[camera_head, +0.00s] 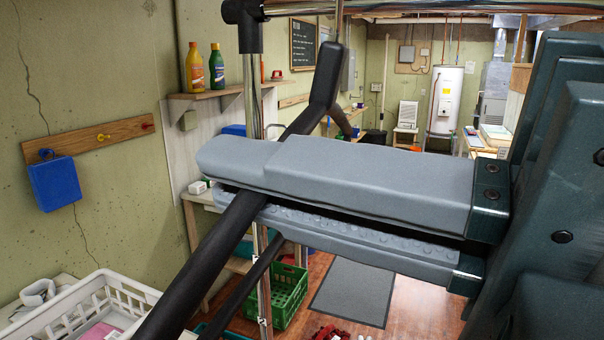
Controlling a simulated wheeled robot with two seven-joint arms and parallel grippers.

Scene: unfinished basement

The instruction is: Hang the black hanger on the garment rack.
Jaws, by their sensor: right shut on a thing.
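The black hanger (205,262) runs slantwise across the view, from the bottom left up to its neck (328,75). Its thin metal hook stem (340,22) rises from the neck to the top edge, and the hook's curve is out of view. My right gripper (238,192) comes in from the right, with its two grey fingers shut on a hanger arm. The garment rack shows as an upright metal pole (249,75), a black corner joint (243,26) and a top bar (305,9). The stem crosses near the bar; I cannot tell whether the hook touches it. My left gripper is not in view.
A white basket (85,300) stands at the bottom left. A green crate (285,296) is on the floor behind the rack pole. A wall shelf (215,96) holds two bottles. A grey mat (352,292) lies on the floor farther back.

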